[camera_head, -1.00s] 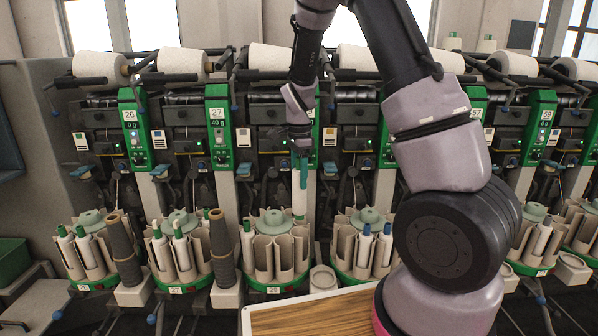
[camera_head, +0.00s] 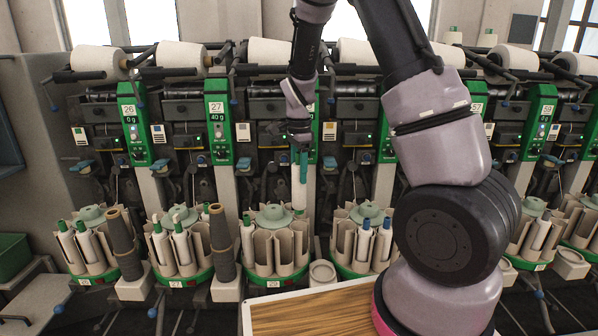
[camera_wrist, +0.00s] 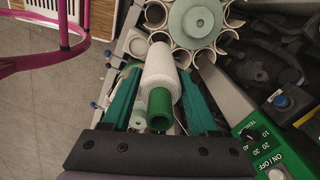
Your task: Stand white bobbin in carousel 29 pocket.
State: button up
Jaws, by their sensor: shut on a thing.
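My gripper (camera_head: 301,160) has teal fingers and is shut on the white bobbin (camera_head: 299,196), which hangs nearly upright below it. In the wrist view the white bobbin (camera_wrist: 160,70) shows a green end between the two fingers of my gripper (camera_wrist: 160,105). Carousel 29 (camera_head: 274,278) has a green base and beige pockets around a pale green hub, which shows at the top of the wrist view (camera_wrist: 198,20). The bobbin's lower end overlaps the carousel's right rear edge in the head view. I cannot tell whether it is inside a pocket.
Neighbouring carousels hold green-tipped bobbins (camera_head: 84,243) on the left and blue-tipped bobbins (camera_head: 365,240) on the right. A dark grey cone (camera_head: 222,242) stands left of carousel 29. Green control panels (camera_head: 217,131) line the machine behind. A wooden-topped table (camera_head: 320,312) is in front.

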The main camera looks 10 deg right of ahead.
jog(key=shift+f, duration=0.15)
send_near(299, 211)
jog(key=shift+w+d+f, duration=0.2)
jog(key=shift+w+f, duration=0.7)
jog(key=shift+f, duration=0.1)
jog(key=shift+f, duration=2.2)
jog(key=shift+f, duration=2.25)
